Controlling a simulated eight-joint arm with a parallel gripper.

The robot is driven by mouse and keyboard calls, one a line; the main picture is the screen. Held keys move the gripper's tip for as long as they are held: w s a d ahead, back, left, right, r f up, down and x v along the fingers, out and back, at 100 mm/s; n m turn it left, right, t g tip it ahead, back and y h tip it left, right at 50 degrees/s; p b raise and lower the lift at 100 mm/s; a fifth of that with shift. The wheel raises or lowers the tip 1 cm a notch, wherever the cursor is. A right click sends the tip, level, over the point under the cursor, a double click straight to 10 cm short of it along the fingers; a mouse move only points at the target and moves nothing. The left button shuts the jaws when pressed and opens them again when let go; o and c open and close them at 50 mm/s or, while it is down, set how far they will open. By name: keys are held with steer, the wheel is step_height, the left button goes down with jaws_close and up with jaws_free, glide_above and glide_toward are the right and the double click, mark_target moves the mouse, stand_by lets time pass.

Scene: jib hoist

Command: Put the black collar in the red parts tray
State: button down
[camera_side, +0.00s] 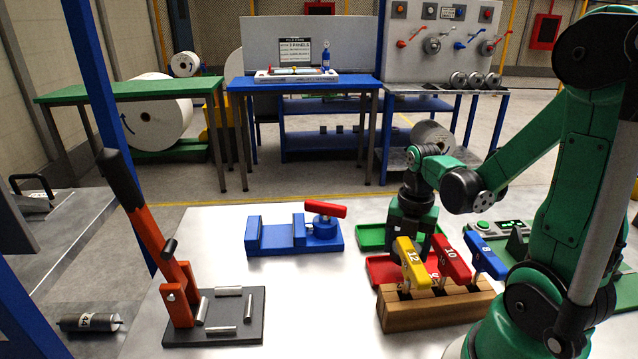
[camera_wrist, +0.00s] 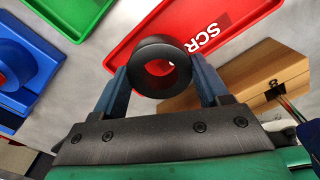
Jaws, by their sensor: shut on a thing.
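The black collar (camera_wrist: 160,46) is a short dark ring, held between the two blue-grey fingertips of my gripper (camera_wrist: 160,72). The red parts tray (camera_wrist: 238,16), with white letters starting "SCR", lies behind the collar in the wrist view, and red shows through the collar's hole. In the side view the red tray (camera_side: 379,271) is partly hidden by the coloured handles and my arm. My gripper's body (camera_side: 409,212) is above the trays there, but its fingertips and the collar are hidden. The gap between collar and tray floor cannot be told.
A green tray (camera_side: 370,238) lies behind the red one. A wooden block (camera_side: 435,308) with yellow, red and blue numbered handles stands close in front. A blue vise (camera_side: 292,238) is to the left, and an orange lever clamp (camera_side: 165,245) stands further left. Bare table lies between.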

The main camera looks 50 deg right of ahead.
steer(key=shift+f, duration=1.55)
steer(key=shift+f, duration=0.2)
steer(key=shift+c, duration=1.4)
jaws_free()
step_height(320, 180, up, 12)
steer(key=shift+r, duration=0.2)
